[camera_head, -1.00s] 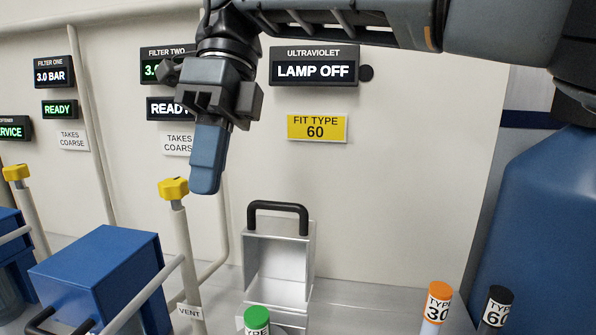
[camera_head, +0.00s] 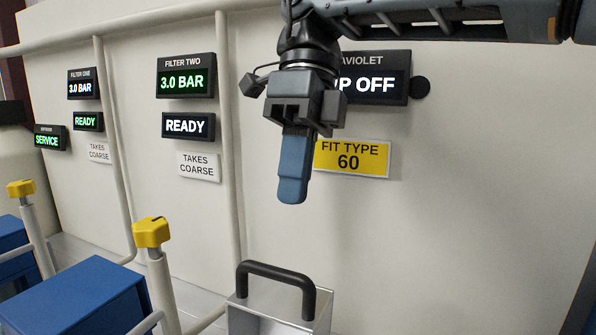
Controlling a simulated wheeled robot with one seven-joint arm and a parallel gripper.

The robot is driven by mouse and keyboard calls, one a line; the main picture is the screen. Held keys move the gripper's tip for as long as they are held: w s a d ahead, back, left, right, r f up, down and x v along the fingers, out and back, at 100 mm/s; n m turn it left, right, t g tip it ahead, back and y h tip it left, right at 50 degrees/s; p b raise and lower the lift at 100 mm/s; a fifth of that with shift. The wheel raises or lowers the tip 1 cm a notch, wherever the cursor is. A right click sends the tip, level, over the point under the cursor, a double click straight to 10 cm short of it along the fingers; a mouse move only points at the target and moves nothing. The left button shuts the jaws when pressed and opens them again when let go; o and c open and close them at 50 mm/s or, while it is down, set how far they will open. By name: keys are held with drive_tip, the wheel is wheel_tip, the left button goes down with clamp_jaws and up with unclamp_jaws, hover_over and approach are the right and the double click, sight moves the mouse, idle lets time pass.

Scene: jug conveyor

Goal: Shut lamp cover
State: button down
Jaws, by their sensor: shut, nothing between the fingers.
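The lamp housing (camera_head: 243,318) is a grey metal box at the bottom of the view, cut off by the lower edge. A black bar handle (camera_head: 277,272) stands up at its top, and I take this handled part to be the lamp cover. Whether the cover is open or shut is not clear here. My gripper (camera_head: 292,190) points down above the handle, apart from it. Its blue fingers are together with nothing between them. The ultraviolet display (camera_head: 378,84) is partly hidden behind my gripper and ends in "P OFF".
A yellow sign (camera_head: 352,158) reads "FIT TYPE 60". Left of the housing are a yellow-topped post (camera_head: 151,233) and a blue box (camera_head: 75,300). Filter two's display (camera_head: 185,84) shows 3.0 BAR and READY.

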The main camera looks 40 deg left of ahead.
hover_over(285, 289)
wheel_tip(285, 289, down, 6)
drive_tip(key=shift+f+p, duration=0.25)
drive_tip(key=shift+p, duration=0.1)
